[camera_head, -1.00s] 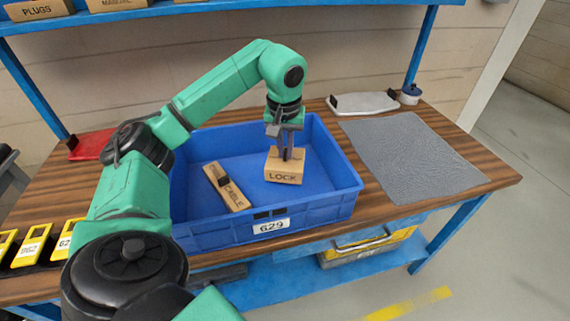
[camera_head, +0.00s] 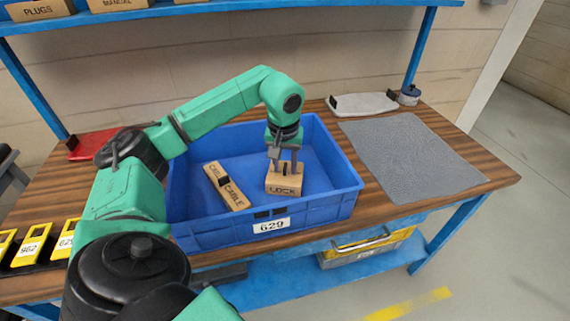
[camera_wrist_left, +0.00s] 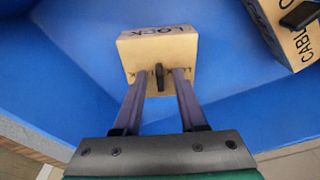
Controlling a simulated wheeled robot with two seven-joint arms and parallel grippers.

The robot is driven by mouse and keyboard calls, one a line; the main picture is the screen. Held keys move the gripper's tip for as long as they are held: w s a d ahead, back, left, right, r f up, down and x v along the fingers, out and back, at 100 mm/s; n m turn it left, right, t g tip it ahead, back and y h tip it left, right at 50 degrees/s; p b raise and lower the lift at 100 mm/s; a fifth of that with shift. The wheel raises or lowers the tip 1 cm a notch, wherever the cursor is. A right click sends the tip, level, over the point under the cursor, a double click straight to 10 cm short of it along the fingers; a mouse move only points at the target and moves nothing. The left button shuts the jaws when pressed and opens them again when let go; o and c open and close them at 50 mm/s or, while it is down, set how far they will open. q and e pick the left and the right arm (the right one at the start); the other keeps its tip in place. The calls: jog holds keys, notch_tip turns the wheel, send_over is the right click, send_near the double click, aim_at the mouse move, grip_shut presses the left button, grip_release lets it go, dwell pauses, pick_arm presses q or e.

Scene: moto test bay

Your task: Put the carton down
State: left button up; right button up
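The LOCK carton (camera_head: 284,185) is a small tan box with a black tab on top. It stands in the right part of the blue tote 629 (camera_head: 340,203) and seems to rest on its floor. My left gripper (camera_head: 285,168) is above it with its fingers spread. In the left wrist view the fingertips reach the LOCK carton (camera_wrist_left: 157,48) on either side of its black tab (camera_wrist_left: 159,77) and are apart from the tab. My right gripper is not in view.
A CABLE carton (camera_head: 236,198) lies at an angle in the tote, left of the LOCK carton. A grey mat (camera_head: 412,155) lies bare to the right. A white tray (camera_head: 362,104) and a red item (camera_head: 88,146) are at the back. Yellow-framed labels (camera_head: 30,245) are at left.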

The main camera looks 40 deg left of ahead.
aim_at(284, 178)
pick_arm(q)
notch_tip(284, 178, up, 12)
jog(key=s+d+p, duration=0.1)
jog(key=shift+s+p, duration=0.25)
jog(key=shift+p, duration=0.05)
dwell(0.3)
